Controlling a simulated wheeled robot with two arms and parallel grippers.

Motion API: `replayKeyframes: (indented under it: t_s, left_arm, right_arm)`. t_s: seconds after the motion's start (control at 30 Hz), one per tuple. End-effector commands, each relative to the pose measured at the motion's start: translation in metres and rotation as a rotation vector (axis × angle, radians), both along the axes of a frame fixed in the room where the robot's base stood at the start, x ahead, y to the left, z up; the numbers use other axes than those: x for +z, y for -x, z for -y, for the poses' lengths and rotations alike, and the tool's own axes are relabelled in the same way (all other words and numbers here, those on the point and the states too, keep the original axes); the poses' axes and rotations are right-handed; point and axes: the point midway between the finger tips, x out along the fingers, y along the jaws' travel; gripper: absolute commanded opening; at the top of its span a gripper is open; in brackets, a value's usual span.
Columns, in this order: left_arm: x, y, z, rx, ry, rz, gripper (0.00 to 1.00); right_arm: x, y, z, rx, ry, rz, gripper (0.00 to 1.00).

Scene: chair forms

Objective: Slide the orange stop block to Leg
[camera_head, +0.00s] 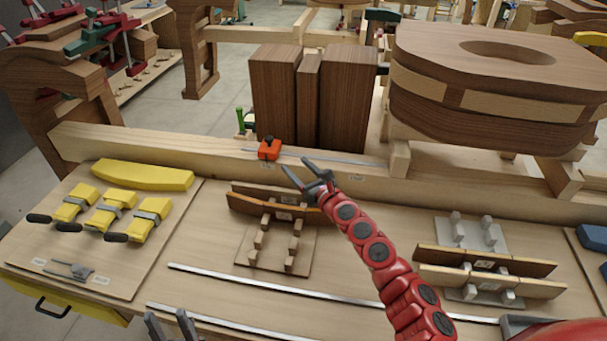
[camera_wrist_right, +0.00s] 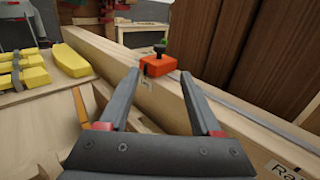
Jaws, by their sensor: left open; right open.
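The orange stop block (camera_head: 269,149) with a dark knob on top sits on the long pale wooden beam, by a thin metal rail (camera_head: 335,160). In the right wrist view the orange stop block (camera_wrist_right: 158,65) is ahead, beyond the fingertips and apart from them. My right gripper (camera_head: 306,174) is open and empty, to the right of the block and nearer to me; its two fingers (camera_wrist_right: 165,105) frame the beam. A label on the beam (camera_wrist_right: 285,170) begins with "Ra"; a Leg label cannot be read. My left gripper (camera_head: 170,325) shows only its fingertips at the bottom edge, open and empty.
Dark wooden blocks (camera_head: 320,95) stand behind the beam. Wooden forms (camera_head: 275,205) lie on the bench close under my right gripper. Yellow-handled tools (camera_head: 110,210) lie on a board at the left. Metal strips (camera_head: 300,285) cross the front of the bench.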

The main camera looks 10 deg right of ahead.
Motion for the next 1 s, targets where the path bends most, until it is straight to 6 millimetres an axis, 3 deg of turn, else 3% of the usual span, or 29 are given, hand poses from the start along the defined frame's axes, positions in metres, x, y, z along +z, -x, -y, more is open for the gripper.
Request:
replayKeyframes:
  t_s: [0.3, 0.77, 0.87, 1.0]
  left_arm:
    - [-0.005, 0.0, 0.0, 0.0, 0.0, 0.0, 0.45]
    - [-0.005, 0.0, 0.0, 0.0, 0.0, 0.0, 0.45]
    - [0.002, 0.0, 0.0, 0.0, 0.0, 0.0, 0.45]
    - [0.029, 0.0, 0.0, 0.0, 0.0, 0.0, 0.45]
  right_arm:
    - [-0.002, 0.022, 0.009, 0.001, 0.0, -0.002, 0.65]
    - [0.0, 0.022, 0.01, -0.001, -0.001, 0.0, 0.65]
    - [0.007, 0.022, 0.01, -0.001, -0.001, -0.001, 0.65]
    - [0.034, 0.022, 0.01, -0.001, 0.0, 0.0, 0.65]
